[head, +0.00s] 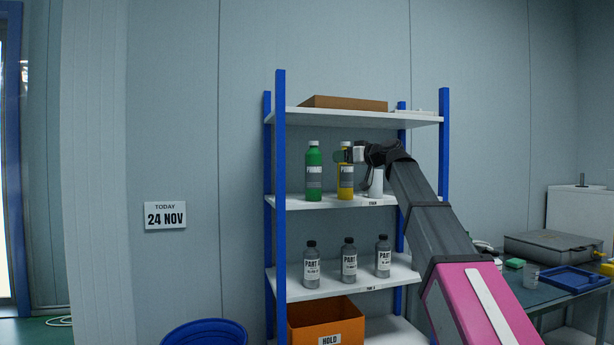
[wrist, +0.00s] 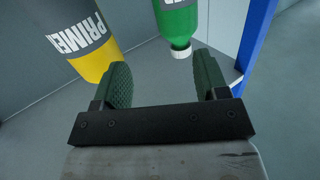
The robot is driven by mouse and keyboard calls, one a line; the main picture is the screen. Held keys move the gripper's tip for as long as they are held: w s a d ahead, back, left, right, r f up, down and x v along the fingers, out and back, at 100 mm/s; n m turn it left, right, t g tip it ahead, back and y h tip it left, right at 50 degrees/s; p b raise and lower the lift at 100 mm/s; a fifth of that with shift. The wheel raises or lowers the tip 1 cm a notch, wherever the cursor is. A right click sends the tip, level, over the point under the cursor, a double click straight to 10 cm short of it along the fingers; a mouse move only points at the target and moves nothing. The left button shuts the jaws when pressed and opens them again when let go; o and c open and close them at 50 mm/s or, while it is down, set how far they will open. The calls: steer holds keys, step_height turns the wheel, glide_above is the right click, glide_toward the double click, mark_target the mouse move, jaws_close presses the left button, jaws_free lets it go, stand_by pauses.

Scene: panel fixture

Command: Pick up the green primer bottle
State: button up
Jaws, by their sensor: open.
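The green bottle (head: 314,175) stands upright on the second shelf from the top, at the left of a row, with a white cap and grey label. A yellow bottle (head: 345,178) stands just right of it. My gripper (head: 344,155) is at the height of the bottle tops, near the yellow bottle and right of the green one. In the wrist view my gripper (wrist: 163,78) is open and empty. The green bottle (wrist: 178,20) shows cap-down beyond the fingers, nearer the right finger. The yellow bottle (wrist: 76,38), labelled PRIMER, is by the left finger.
A white bottle (head: 376,184) stands to the right, partly hidden by my arm. Blue posts (head: 280,200) edge the shelf. Grey bottles (head: 348,262) stand on the shelf below, above an orange bin (head: 310,325). A brown box (head: 345,103) lies on the top shelf.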

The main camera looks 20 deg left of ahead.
mark_target(317, 144)
steer(key=shift+n+y, duration=0.3)
steer(key=shift+w+a+r, duration=0.55)
steer(key=shift+a+r, duration=0.25)
steer(key=shift+a, duration=1.15)
steer(key=shift+w+a+r, duration=0.5)
steer(key=shift+a+r, duration=0.25)
steer(key=shift+a, duration=1.25)
steer(key=shift+w+a+r, duration=0.55)
steer(key=shift+a+r, duration=0.25)
steer(key=shift+a, duration=1.15)
jaws_close()
